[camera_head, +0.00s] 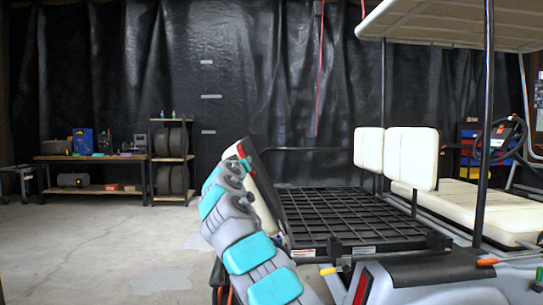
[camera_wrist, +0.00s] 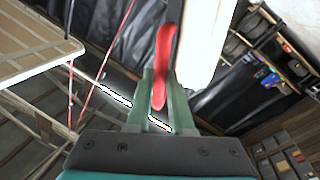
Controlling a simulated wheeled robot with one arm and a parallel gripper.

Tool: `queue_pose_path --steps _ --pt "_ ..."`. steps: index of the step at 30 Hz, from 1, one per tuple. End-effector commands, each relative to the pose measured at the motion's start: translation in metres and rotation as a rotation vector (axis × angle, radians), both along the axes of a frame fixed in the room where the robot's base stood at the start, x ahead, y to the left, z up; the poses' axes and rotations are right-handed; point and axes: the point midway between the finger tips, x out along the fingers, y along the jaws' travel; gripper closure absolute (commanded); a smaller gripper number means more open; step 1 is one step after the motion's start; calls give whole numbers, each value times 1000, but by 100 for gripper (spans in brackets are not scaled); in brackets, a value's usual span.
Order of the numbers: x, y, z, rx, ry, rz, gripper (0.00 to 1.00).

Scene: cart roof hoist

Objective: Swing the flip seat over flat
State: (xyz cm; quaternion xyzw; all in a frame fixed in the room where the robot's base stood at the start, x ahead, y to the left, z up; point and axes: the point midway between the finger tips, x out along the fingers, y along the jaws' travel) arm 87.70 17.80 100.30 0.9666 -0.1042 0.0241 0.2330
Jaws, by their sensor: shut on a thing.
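The flip seat (camera_head: 262,180) stands tilted up at the near end of the cart, its cream cushion toward the left and its dark panel toward the right, over the grid. A red handle (camera_head: 240,150) shows near its upper edge. My gripper (camera_head: 246,164) is at that edge, my arm partly covering the cushion. In the wrist view, my gripper (camera_wrist: 162,92) has its green fingers shut around the red handle (camera_wrist: 162,60). The pale cushion of the flip seat (camera_wrist: 203,40) is just right of it.
The black grid deck (camera_head: 350,213) is bare beside the seat. Cream seat backs (camera_head: 410,157), roof posts (camera_head: 484,120) and the roof (camera_head: 455,22) stand to the right. A workbench (camera_head: 92,158) and a tyre rack (camera_head: 172,160) are at the back left. The floor on the left is clear.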

Motion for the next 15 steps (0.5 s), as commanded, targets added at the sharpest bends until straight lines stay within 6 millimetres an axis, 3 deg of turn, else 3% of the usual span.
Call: queue_pose_path --steps 3,15 --pt "0 36 -23 -112 2 6 100" --pt "0 123 -115 -492 2 7 100"
